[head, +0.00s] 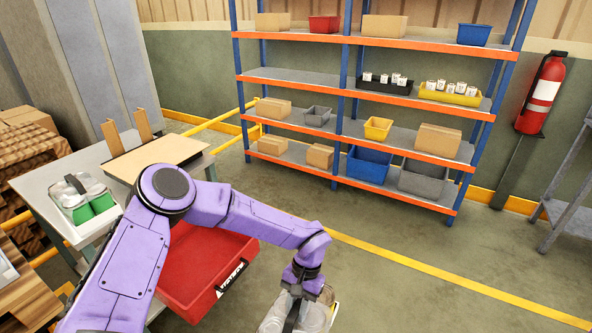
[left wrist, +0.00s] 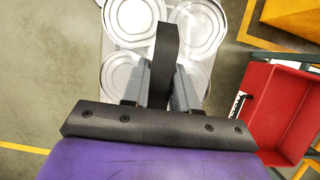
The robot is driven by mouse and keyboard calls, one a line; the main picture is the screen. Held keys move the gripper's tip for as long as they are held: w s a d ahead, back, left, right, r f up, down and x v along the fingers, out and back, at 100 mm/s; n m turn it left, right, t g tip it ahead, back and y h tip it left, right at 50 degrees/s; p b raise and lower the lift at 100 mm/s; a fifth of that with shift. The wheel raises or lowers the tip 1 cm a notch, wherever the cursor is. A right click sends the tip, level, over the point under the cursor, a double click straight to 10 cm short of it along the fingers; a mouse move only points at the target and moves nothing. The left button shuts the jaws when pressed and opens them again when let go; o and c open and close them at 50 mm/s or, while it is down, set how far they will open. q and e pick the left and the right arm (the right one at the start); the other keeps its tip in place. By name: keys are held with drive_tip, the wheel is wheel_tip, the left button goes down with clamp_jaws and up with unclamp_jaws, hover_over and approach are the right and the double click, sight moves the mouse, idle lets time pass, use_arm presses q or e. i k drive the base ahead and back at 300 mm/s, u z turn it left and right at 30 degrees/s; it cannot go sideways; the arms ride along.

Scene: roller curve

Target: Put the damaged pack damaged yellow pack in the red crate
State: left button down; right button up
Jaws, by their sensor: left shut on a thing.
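My left gripper (head: 300,282) is shut on the dark handle of a pack of cans (head: 292,320), at the bottom of the head view. In the left wrist view the pack (left wrist: 122,66) shows several round silver lids on both sides of the dark handle (left wrist: 167,45), which stands between the fingers (left wrist: 155,92). A little yellow shows at the pack's right edge in the head view; any damage is hard to make out. The red crate (head: 208,262) stands left of the pack, apart from it, partly hidden by my arm. It also shows in the left wrist view (left wrist: 285,105). My right gripper is out of view.
A green and white pack (head: 88,203) stands on a pale table (head: 45,190) at the left. A wooden-topped surface (head: 155,158) lies behind my arm. Shelves (head: 300,82) with boxes and bins stand at the back. Open floor (head: 420,290) lies to the right.

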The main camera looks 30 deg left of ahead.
sight(202, 268)
drive_tip(key=u, duration=0.65)
drive_tip(key=i, duration=1.3)
drive_tip(key=u, duration=0.6)
